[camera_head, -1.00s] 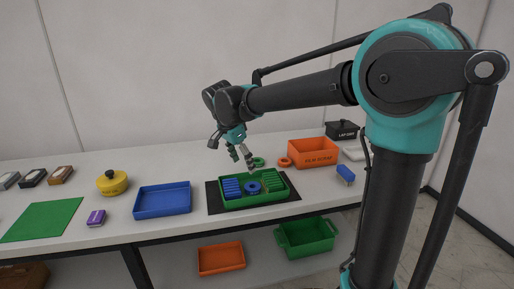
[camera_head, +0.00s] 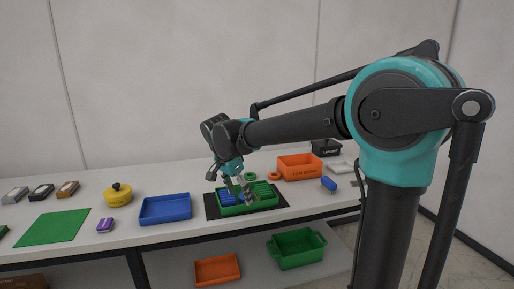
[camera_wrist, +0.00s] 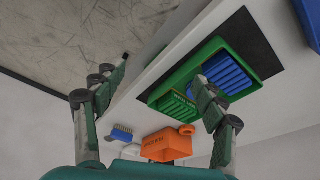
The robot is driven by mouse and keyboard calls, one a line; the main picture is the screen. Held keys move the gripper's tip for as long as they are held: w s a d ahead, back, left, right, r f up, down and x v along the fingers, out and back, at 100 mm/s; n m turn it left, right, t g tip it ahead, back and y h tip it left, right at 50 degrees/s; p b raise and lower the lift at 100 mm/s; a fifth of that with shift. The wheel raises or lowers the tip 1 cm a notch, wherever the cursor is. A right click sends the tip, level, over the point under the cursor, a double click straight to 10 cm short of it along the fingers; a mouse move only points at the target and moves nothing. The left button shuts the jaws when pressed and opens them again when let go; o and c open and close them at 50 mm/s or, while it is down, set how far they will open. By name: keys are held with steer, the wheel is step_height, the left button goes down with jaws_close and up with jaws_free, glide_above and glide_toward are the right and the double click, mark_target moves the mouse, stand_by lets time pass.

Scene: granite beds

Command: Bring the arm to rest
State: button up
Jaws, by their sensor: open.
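My gripper (camera_head: 238,190) hangs at the end of my outstretched arm, its fingers pointing down in front of the green tray (camera_head: 265,208). In the wrist view the two fingers of my gripper (camera_wrist: 160,76) are spread wide, with no object seen between them. The tray also shows in the wrist view (camera_wrist: 172,84), with one finger overlapping its inside. It holds a blue slotted block (camera_wrist: 228,72) and a green slotted block (camera_wrist: 176,107). The fingers hide the tray's middle. I cannot tell whether they touch anything.
The tray sits on a black mat (camera_head: 211,206). A blue tray (camera_head: 165,209) and yellow pot (camera_head: 118,194) stand to the left. An orange bin (camera_head: 299,168), green ring and blue brush (camera_head: 328,184) are right. Green (camera_head: 297,249) and orange (camera_head: 217,270) bins sit on the lower shelf.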

steer(key=s+d+f+n+y, duration=0.1)
steer(key=s+d+f+n, duration=0.2)
steer(key=s+d+f, duration=0.2)
steer(key=s+d+f+n+t, duration=0.1)
steer(key=s+d+f+n, duration=0.2)
steer(key=d, duration=0.8)
steer(key=s+d+f+n+t+y, duration=0.1)
steer(key=s+d+f+n, duration=0.2)
steer(key=s+d+f, duration=0.5)
steer(key=shift+d+f+y, duration=0.3)
steer(key=shift+d+f, duration=0.05)
steer(key=shift+f, duration=0.45)
